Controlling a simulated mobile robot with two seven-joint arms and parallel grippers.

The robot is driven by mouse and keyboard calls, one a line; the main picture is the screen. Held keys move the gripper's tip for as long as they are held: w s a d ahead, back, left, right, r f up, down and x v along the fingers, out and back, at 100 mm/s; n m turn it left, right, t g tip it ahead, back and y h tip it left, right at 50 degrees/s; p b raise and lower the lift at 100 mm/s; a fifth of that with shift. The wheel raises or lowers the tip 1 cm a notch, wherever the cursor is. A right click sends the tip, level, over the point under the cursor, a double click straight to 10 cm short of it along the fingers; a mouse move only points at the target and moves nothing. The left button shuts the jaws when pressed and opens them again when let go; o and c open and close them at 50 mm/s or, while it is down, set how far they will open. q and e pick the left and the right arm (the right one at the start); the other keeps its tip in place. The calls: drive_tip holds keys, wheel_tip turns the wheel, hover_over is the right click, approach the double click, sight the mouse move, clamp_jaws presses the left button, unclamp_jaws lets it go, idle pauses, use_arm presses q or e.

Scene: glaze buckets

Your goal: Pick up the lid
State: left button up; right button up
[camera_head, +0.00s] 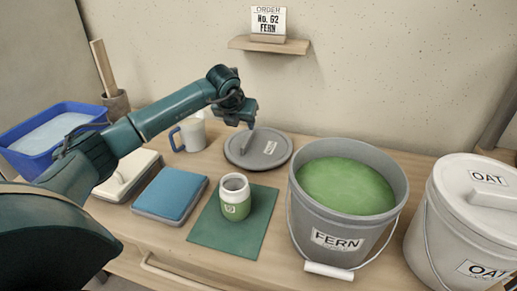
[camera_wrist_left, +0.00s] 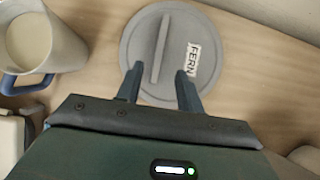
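The lid (camera_head: 270,157) is a round grey disc with a raised bar handle and a FERN label. It lies flat on the table behind the FERN bucket (camera_head: 312,222), which is open and full of green glaze. My left gripper (camera_head: 246,127) is above the lid's handle. In the left wrist view the lid (camera_wrist_left: 204,28) lies beyond my open left fingers (camera_wrist_left: 157,80), with the near end of the handle between their tips. I cannot see the fingers touching the handle. My right gripper is not in view.
A lidded OAT bucket (camera_head: 440,240) stands at the right. A mug (camera_head: 192,133) stands left of the lid. A green and white jar (camera_head: 234,205) stands on a green mat (camera_head: 212,238). A blue pad (camera_head: 170,192) and a blue water tub (camera_head: 22,150) are at the left.

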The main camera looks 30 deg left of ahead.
sight(248, 137)
use_arm(q)
drive_tip(key=x, duration=0.3)
drive_tip(key=shift+f, duration=0.1)
drive_tip(key=b+x, duration=0.1)
drive_tip(key=x, duration=0.3)
drive_tip(key=shift+f, duration=0.15)
drive_tip(key=shift+w+a+f, duration=0.1)
drive_tip(key=shift+w+f, duration=0.25)
drive_tip(key=shift+f, duration=0.05)
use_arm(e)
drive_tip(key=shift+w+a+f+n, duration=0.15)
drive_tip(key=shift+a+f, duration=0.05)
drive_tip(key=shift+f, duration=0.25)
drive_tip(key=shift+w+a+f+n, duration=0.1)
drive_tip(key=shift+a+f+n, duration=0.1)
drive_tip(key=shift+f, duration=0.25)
use_arm(q)
drive_tip(key=shift+c, duration=0.4)
clamp_jaws()
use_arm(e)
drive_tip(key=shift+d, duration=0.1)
